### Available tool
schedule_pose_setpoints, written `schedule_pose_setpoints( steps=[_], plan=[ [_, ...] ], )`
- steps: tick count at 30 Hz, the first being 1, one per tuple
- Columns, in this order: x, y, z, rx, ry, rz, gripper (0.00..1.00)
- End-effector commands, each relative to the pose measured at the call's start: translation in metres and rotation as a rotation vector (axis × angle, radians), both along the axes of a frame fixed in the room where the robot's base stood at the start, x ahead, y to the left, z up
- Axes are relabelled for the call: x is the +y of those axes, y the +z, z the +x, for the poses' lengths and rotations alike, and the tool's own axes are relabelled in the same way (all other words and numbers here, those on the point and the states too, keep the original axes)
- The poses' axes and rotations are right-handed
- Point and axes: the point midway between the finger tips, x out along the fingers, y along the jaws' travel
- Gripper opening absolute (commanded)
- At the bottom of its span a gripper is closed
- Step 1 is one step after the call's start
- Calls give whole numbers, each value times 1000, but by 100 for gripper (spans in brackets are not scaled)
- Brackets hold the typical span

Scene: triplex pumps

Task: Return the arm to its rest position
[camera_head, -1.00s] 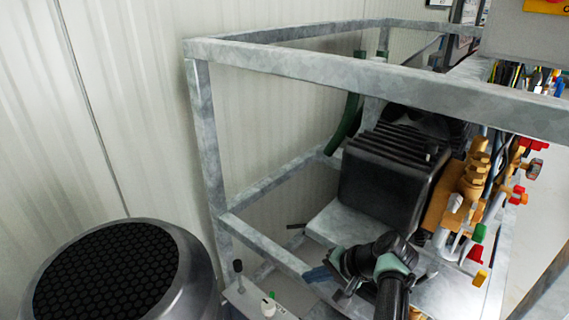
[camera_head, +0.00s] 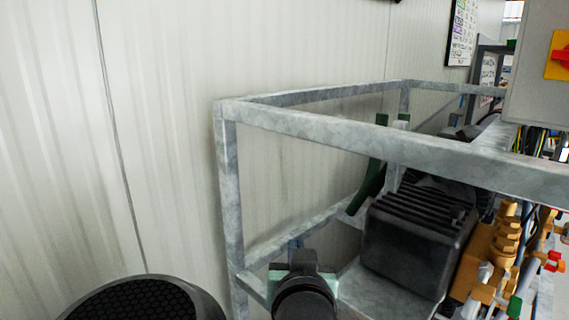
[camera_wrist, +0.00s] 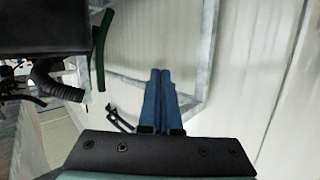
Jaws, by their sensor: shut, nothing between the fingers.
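My arm (camera_head: 304,290) shows at the bottom centre of the head view, in front of the lower rail of the metal frame. In the wrist view, my gripper (camera_wrist: 158,76) has its two blue fingers together with nothing between them. The fingers point toward the pale wall and the frame (camera_wrist: 205,60), apart from both as far as I can tell. In the head view the fingers are mostly hidden behind my wrist.
A galvanized frame (camera_head: 228,170) surrounds a black ribbed pump block (camera_head: 415,240) with brass fittings (camera_head: 505,240) at right. A dark green hose (camera_head: 368,188) stands behind it. A round black-topped drum (camera_head: 140,303) is at lower left. A grey box (camera_head: 535,75) with a red switch is at upper right.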

Motion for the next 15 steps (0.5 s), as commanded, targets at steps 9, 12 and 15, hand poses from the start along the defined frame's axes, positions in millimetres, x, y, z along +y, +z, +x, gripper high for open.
schedule_pose_setpoints(
  steps=[9,12,15],
  plan=[
    [19,156,-71,-484,-11,-72,0],
    [19,218,-100,-690,-18,-71,0],
    [19,277,-143,-913,-26,-70,0]
  ],
)
